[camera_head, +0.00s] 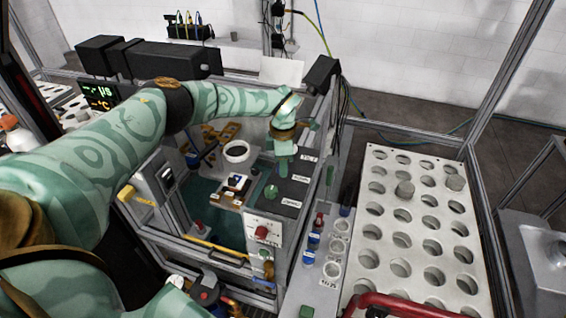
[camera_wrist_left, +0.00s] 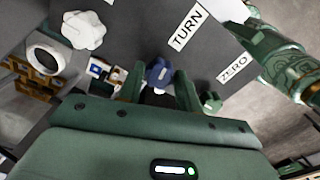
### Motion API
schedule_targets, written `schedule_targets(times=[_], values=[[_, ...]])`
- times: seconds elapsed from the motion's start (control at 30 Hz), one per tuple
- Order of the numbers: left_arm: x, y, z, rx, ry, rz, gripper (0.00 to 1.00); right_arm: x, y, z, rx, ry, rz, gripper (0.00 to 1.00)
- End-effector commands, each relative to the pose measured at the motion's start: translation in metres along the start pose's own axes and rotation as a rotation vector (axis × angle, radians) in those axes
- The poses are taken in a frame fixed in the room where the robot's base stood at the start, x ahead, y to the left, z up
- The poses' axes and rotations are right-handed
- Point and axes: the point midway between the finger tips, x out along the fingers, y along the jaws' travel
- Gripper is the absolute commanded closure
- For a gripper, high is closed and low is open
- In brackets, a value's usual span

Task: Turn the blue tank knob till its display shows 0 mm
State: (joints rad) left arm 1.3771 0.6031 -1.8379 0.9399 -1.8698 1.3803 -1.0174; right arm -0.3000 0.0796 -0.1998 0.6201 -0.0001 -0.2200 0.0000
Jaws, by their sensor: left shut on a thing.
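The blue knob (camera_wrist_left: 158,73) sits between the two fingers of my left gripper (camera_wrist_left: 160,82) in the left wrist view. The fingers are shut on it. A label reading TURN (camera_wrist_left: 186,27) lies beside it and a ZERO label (camera_wrist_left: 234,67) is further right. In the head view my left gripper (camera_head: 283,160) points down at the dark panel on the right side of the tank, and the knob is hidden there. I cannot make out a reading in mm. My right gripper is not in view.
A green knob (camera_wrist_left: 211,102) is close to the right finger; a white lobed knob (camera_wrist_left: 84,30) is further left. The tank (camera_head: 222,218) holds teal liquid. A dark display (camera_head: 100,96) has green and orange characters. A white perforated rack (camera_head: 408,215) stands right.

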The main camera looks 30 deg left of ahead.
Motion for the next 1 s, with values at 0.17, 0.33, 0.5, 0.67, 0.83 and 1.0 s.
schedule_targets(times=[0.17, 0.33, 0.5, 0.67, 0.83, 1.0], values=[[-0.003, 0.002, 0.001, -0.002, -0.004, 0.005, 0.63, 0.0, 0.0, 0.0, 0.0, 0.0, 0.0, 1.0], [-0.002, 0.001, 0.001, -0.002, -0.003, 0.004, 0.44, 0.0, 0.0, 0.0, 0.0, 0.0, 0.0, 1.0], [-0.002, 0.001, 0.0, -0.002, -0.002, 0.002, 0.44, 0.0, 0.0, 0.0, 0.0, 0.0, 0.0, 1.0], [-0.015, 0.001, 0.001, -0.001, -0.002, 0.003, 0.44, 0.0, 0.0, 0.0, 0.0, 0.0, 0.0, 1.0], [-0.054, 0.002, 0.001, -0.002, -0.005, 0.006, 0.44, 0.001, 0.0, 0.0, 0.0, 0.0, 0.0, 1.0], [-0.101, 0.002, 0.001, -0.002, -0.005, 0.006, 0.44, 0.004, 0.0, 0.001, 0.0, -0.001, 0.0, 1.0]])
